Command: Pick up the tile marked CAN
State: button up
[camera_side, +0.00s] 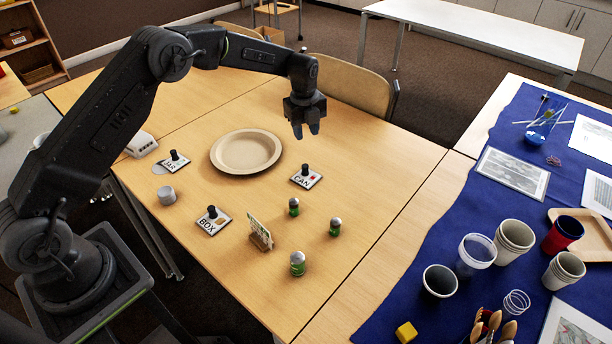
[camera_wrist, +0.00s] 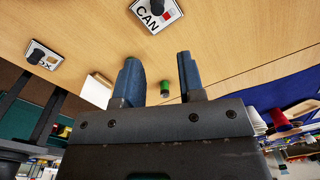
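The tile marked CAN (camera_side: 313,181) lies flat on the wooden table, right of the plate. It is white with a dark upright knob and a small red picture. In the wrist view the CAN tile (camera_wrist: 168,17) is at the top edge, its knob cut off by the frame, beyond my fingertips. My gripper (camera_side: 307,130) hangs above the table with its fingers down, higher in the side picture than the CAN tile. In the wrist view my gripper (camera_wrist: 159,68) has its two blue fingers well apart, with nothing held between them.
The BOX tile (camera_side: 222,224) and JAR tile (camera_side: 182,166) lie to the left. A beige plate (camera_side: 246,152), a small card holder (camera_side: 260,236), green cans (camera_side: 297,264) and a grey lid-like cylinder (camera_side: 166,195) stand around. Cups stand on the blue cloth (camera_side: 400,312) at right.

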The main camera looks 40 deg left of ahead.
send_near(305, 166)
jog(key=f, duration=0.5)
jog(key=shift+w+d+f, duration=0.15)
jog(key=shift+d+f, duration=0.1)
jog(key=shift+d, duration=0.15)
jog(key=shift+a+f, duration=0.15)
jog(key=shift+f, duration=1.15)
jog(key=shift+a+f, duration=0.15)
jog(key=shift+f, duration=1.2)
jog(key=shift+c, duration=0.5)
grip_shut()
jog(key=shift+r, duration=0.1)
